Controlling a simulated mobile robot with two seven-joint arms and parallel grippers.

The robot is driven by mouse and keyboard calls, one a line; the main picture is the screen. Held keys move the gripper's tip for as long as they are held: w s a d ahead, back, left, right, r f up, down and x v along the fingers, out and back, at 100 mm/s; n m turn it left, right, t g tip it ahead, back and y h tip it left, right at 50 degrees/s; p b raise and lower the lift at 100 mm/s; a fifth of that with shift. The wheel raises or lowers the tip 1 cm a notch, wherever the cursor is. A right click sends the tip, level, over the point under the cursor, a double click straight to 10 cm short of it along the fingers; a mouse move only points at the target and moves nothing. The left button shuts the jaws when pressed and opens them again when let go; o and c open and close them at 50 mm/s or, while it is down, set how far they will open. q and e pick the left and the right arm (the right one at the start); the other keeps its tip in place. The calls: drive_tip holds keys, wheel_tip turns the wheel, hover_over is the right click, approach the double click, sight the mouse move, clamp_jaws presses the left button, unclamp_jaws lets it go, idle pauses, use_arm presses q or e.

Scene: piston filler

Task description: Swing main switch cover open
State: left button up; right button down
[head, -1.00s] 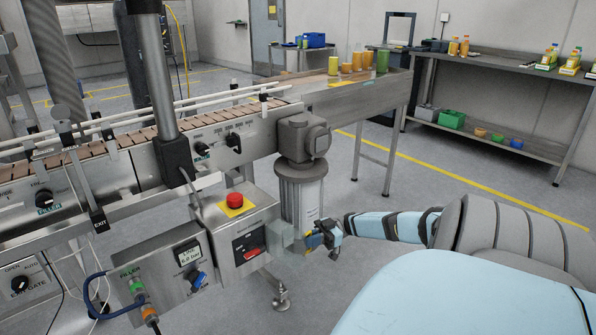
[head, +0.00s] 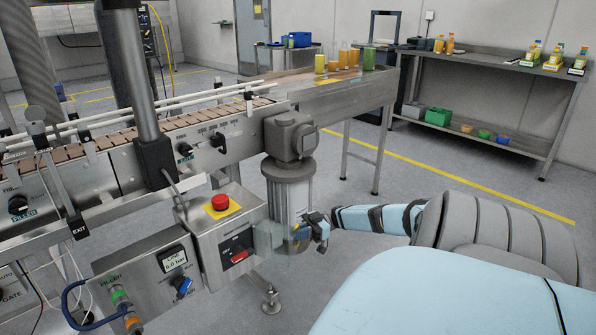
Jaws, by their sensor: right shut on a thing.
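The main switch (head: 237,250) is a dark panel with a red rocker on the front of the grey switch box (head: 205,235). Its clear cover (head: 268,238) stands out at the right side of the box, swung away from the switch, so the switch face is uncovered. My right gripper (head: 299,233) reaches in from the right and is shut on the cover's outer edge. The fingertips are small and partly blend with the clear plastic. My left gripper is not in view.
A red emergency button (head: 220,202) on a yellow plate sits on top of the switch box. The filler panel (head: 150,275) with gauge and hoses is at left. A steel cylinder (head: 290,200) stands just behind the cover. Floor to the right is clear.

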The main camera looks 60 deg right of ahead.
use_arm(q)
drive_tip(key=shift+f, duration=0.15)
use_arm(e)
drive_tip(key=c, duration=1.2)
unclamp_jaws()
use_arm(q)
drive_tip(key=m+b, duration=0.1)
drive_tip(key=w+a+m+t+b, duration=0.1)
drive_tip(key=b, duration=0.1)
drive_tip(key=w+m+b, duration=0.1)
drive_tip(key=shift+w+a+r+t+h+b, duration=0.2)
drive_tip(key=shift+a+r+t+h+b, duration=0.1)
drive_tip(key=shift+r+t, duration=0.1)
use_arm(e)
drive_tip(key=v, duration=1.4)
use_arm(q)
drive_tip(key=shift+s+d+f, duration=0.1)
use_arm(e)
drive_tip(key=shift+w, duration=0.1)
